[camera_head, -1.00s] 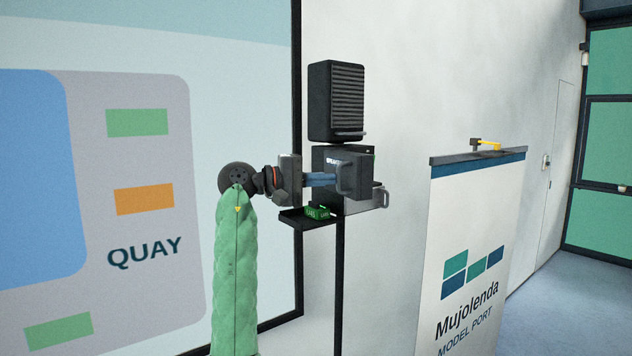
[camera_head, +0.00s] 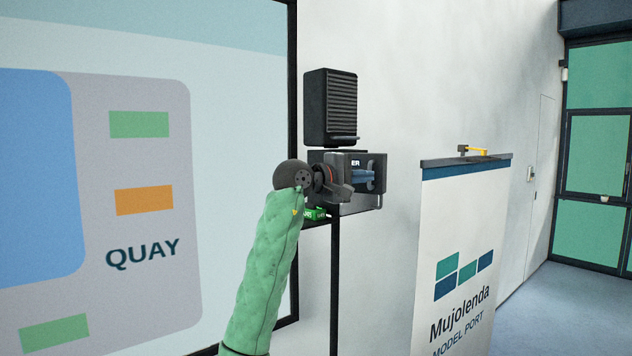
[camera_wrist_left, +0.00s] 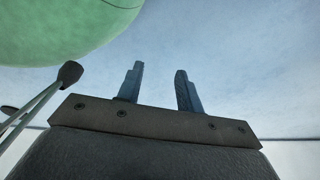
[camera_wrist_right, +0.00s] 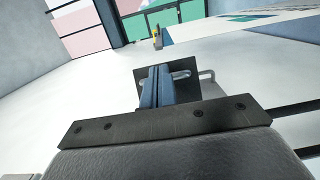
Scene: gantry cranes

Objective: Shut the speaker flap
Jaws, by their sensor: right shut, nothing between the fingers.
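The speaker unit is a dark box marked with white letters ending in "ER" (camera_head: 355,162), on the wall in the head view. Its dark flap (camera_head: 372,162) carries a grey bar handle at its right. How far the flap stands open is hard to tell. My right gripper (camera_head: 362,177) is in front of the box, blue fingers together and empty, hiding its left part. In the right wrist view the shut fingers (camera_wrist_right: 157,86) overlap a dark panel (camera_wrist_right: 182,72) with a grey handle; contact is unclear. My left gripper (camera_wrist_left: 159,85) is open and empty, seen only in its wrist view.
A black louvred box (camera_head: 330,107) is on the wall above the unit. A black shelf below holds a small green item (camera_head: 315,213). A white Mujolenda stand (camera_head: 465,235) is to the right, a large wall screen (camera_head: 240,150) to the left.

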